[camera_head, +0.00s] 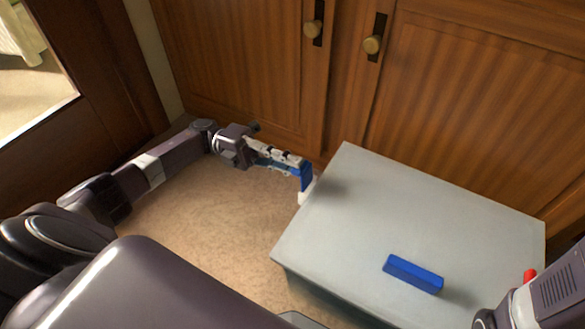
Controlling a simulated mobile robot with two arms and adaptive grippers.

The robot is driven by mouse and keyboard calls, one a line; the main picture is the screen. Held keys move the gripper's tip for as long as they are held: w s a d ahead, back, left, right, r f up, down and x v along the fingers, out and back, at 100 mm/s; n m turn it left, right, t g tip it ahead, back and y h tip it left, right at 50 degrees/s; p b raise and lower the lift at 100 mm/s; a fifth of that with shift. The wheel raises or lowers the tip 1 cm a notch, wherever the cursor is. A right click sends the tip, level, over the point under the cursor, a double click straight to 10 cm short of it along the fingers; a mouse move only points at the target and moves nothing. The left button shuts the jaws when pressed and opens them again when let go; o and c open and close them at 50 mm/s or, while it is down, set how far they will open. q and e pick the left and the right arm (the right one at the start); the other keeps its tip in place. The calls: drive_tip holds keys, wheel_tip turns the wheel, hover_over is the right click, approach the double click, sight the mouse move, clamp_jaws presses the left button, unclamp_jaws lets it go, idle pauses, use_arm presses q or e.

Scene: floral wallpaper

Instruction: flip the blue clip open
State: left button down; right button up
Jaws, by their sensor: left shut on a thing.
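A pale grey box (350,215) with a flat top stands on the floor. A blue clip (306,177) shows at its far left edge, standing upright. My left gripper (303,180) reaches in from the left and is shut on this clip; its fingers partly cover it. A second blue piece (413,274), long and narrow, is on the box's top near the front; I cannot tell whether it is a clip or a handle. Part of my right arm shows in the bottom right corner, but its fingertips are not visible.
Wooden cupboard doors (230,70) with round brass knobs stand close behind the box and my left gripper. Beige carpet (200,220) is open to the left of the box. A small red thing (530,275) shows beside my right arm.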

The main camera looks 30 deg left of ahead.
use_arm(q)
drive_tip(key=shift+a+f, duration=0.15)
drive_tip(key=shift+f, duration=0.05)
drive_tip(key=c, duration=2)
unclamp_jaws()
drive_tip(key=shift+a+f, duration=0.2)
drive_tip(key=shift+a, duration=1.05)
drive_tip(key=shift+a+f, duration=0.2)
drive_tip(key=shift+a, duration=1.05)
drive_tip(key=shift+a+f, duration=0.2)
drive_tip(key=shift+a, duration=1.05)
